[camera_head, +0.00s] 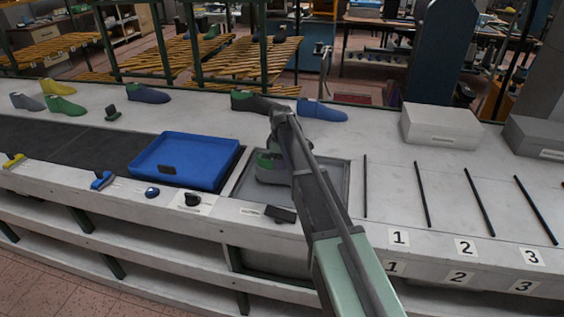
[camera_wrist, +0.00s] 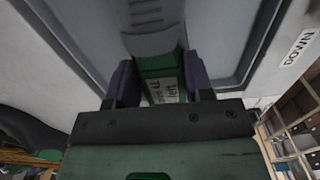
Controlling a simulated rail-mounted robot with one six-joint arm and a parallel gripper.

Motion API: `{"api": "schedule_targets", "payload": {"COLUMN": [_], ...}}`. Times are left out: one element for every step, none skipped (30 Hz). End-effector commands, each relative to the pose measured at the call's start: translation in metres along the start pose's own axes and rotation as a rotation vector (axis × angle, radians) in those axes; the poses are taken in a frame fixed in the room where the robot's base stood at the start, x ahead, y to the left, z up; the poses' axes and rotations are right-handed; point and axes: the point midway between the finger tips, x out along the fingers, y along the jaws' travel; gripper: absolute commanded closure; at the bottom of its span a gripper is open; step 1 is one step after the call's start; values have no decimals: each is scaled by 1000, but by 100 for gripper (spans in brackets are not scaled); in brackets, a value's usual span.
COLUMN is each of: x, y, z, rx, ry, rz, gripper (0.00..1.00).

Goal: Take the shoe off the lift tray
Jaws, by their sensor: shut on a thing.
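The shoe (camera_head: 268,168) is dark grey with a green part and shows over the grey lift tray (camera_head: 336,176), partly hidden by my arm. In the wrist view the grey shoe (camera_wrist: 152,14) has a green end block (camera_wrist: 163,66) with a white label that seems to read "left". My gripper (camera_wrist: 162,88) is shut on this green block, with a dark finger on each side. The tray's raised rim (camera_wrist: 232,72) runs along the right in that view. I cannot tell whether the shoe touches the tray floor. In the head view my fingertips are hidden.
A blue tray (camera_head: 186,160) stands left of the lift tray. Several coloured shoes, such as a blue one (camera_head: 322,111), line the bench's back. Black rods (camera_head: 422,195) divide numbered lanes on the right. A white box (camera_head: 441,126) stands behind them.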

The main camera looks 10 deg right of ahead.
Motion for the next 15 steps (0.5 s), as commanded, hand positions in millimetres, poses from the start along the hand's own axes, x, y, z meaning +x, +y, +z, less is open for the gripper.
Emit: {"api": "schedule_targets", "payload": {"x": [-13,-18,-25,-32,-39,-50,-59,-69,-83,-94,-105,-119,-129,-138,-150], "y": [0,0,0,0,0,0,0,0,0,0,0,0,0,0,0], "z": [0,0,0,0,0,0,0,0,0,0,0,0,0,0,0], "rx": [0,0,0,0,0,0,0,0,0,0,0,0,0,0,0], "ry": [0,0,0,0,0,0,0,0,0,0,0,0,0,0,0], "rz": [0,0,0,0,0,0,0,0,0,0,0,0,0,0,0], "gripper": [100,100,100,100,100,100,100,100,100,100,100,100,100,100,100]}}
